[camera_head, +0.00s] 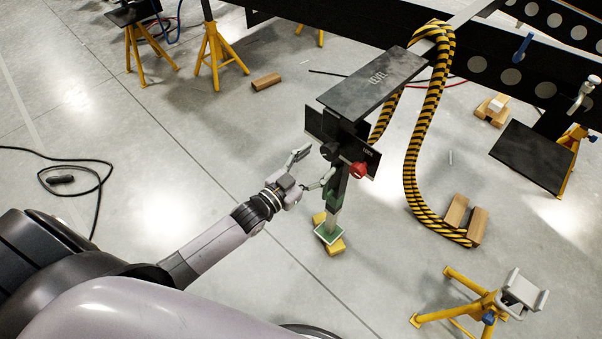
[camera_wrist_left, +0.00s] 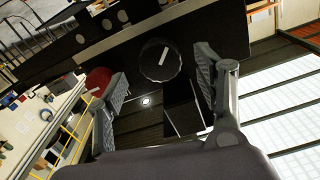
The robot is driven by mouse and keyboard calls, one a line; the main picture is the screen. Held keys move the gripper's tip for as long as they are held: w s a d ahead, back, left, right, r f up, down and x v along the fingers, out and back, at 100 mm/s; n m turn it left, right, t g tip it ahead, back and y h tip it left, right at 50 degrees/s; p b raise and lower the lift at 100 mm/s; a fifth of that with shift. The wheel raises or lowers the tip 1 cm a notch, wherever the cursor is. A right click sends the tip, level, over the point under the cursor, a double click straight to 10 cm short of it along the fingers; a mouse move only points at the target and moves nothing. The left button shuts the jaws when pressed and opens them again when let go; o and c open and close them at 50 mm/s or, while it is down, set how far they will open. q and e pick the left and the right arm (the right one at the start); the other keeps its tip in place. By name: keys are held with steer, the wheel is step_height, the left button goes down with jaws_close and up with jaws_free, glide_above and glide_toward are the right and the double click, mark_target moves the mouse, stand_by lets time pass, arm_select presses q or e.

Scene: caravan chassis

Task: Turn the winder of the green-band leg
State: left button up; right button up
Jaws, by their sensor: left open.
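The green-band leg (camera_head: 337,205) stands upright below a dark bracket, with a green band and a green foot on a yellow block. Its winder appears to be the round black knob (camera_head: 329,151) on the bracket's near side. In the left wrist view the knob (camera_wrist_left: 160,61) carries a white bar mark and appears between the fingers. My left gripper (camera_head: 319,161) is open, its fingers spread in front of the knob; they look empty, and I cannot tell whether they touch it. A red knob (camera_head: 358,169) sits to the right; a red part (camera_wrist_left: 98,80) shows behind the left finger. My right gripper is out of view.
A dark plate (camera_head: 372,82) overhangs the leg. A yellow-black striped hose (camera_head: 412,165) loops down to the floor beside wooden blocks (camera_head: 456,211). A yellow stand (camera_head: 480,300) is at lower right. A black cable (camera_head: 95,180) lies at left.

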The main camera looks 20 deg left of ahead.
arm_select(q)
steer(key=v, duration=0.6)
steer(key=shift+s, duration=0.4)
steer(key=s+a+f+n+g+y, duration=0.1)
steer(key=s+f+g+y, duration=0.15)
steer(key=s+f, duration=0.45)
steer(key=s+f+n+g+y, duration=0.15)
steer(key=f+g, duration=0.25)
steer(key=f, duration=0.7)
steer(key=s+a+f+n+g+y, duration=0.1)
steer(key=s+f+g, duration=0.35)
steer(key=f, duration=0.45)
steer(key=s+d+f+g+y, duration=0.15)
steer(key=s+f+g, duration=0.35)
steer(key=s, duration=0.8)
steer(key=s+a+r+p, duration=0.2)
steer(key=s+p, duration=1.1)
steer(key=p, duration=0.1)
steer(key=shift+s+p, duration=0.4)
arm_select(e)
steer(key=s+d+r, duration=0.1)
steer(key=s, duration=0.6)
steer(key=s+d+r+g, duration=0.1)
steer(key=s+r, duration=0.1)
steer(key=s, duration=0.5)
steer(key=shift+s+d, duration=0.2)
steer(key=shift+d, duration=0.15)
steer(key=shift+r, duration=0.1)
